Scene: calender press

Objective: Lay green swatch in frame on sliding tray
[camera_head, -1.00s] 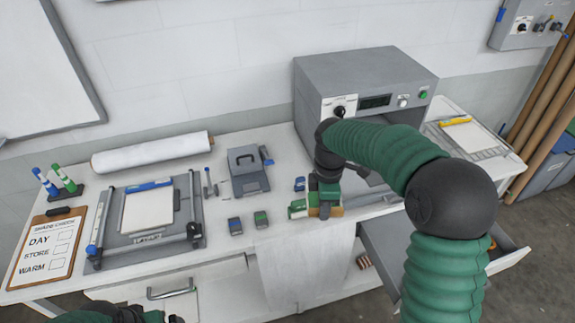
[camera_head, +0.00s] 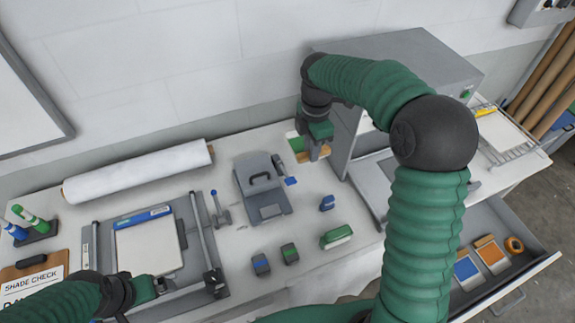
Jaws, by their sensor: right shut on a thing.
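My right gripper (camera_head: 317,154) is shut on a flat piece with a green face, the green swatch (camera_head: 296,143), and a tan part shows beside it. It is left of the grey press (camera_head: 425,65), near its front left corner; I cannot tell its height above the table. A grey tray (camera_head: 372,188) lies in front of the press opening, partly hidden by my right arm; the frame on it is not clear. My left gripper (camera_head: 160,286) is low at the left, by the front of a board with a white pad; its jaws are too small to read.
A grey hand-press device (camera_head: 262,190) stands mid-table. An open drawer (camera_head: 530,262) at right holds blue and orange swatches. A white roll (camera_head: 140,172) lies behind.

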